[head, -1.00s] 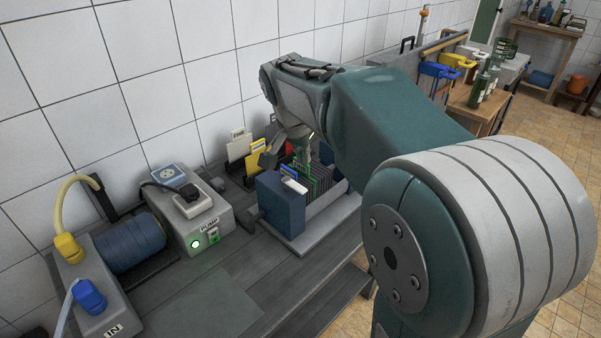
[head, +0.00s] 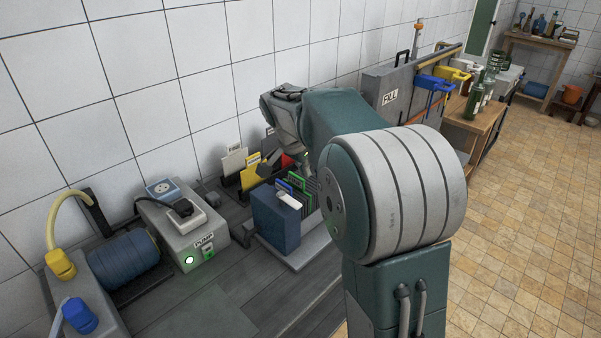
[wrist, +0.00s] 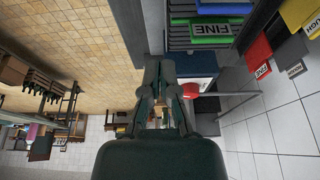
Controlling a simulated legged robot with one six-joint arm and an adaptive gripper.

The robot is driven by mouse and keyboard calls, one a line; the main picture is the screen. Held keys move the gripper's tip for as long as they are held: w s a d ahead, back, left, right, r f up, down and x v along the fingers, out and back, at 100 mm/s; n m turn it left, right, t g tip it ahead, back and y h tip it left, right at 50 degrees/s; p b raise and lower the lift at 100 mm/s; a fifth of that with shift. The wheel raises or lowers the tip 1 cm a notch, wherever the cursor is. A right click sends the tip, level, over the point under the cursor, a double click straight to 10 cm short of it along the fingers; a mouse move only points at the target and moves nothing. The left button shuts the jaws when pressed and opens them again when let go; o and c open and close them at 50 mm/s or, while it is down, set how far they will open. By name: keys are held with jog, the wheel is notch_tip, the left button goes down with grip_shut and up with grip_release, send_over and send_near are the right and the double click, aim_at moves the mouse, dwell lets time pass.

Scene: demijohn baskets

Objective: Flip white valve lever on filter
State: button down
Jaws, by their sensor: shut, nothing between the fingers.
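The filter is a blue end block (head: 275,222) with a row of upright dark plates beside it, on a grey tray on the bench. A small white lever (head: 289,202) lies across the top of the blue block, next to blue and green tags. In the head view my gripper is above the back of the filter, mostly hidden by my own arm. In the wrist view my gripper (wrist: 161,68) is shut and empty. I cannot make out the white lever there for certain.
A grey pump box (head: 185,230) with a lit green light stands left of the filter. Card holders, one yellow (head: 250,176), stand behind it by the tiled wall. A grey FILL panel (head: 392,92) is to the right. The front bench top is clear.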

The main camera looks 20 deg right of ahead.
aim_at(289, 204)
notch_tip(289, 204, down, 7)
jog(key=a, duration=0.1)
jog(key=shift+s+a+r, duration=0.15)
jog(key=shift+s+a, duration=0.15)
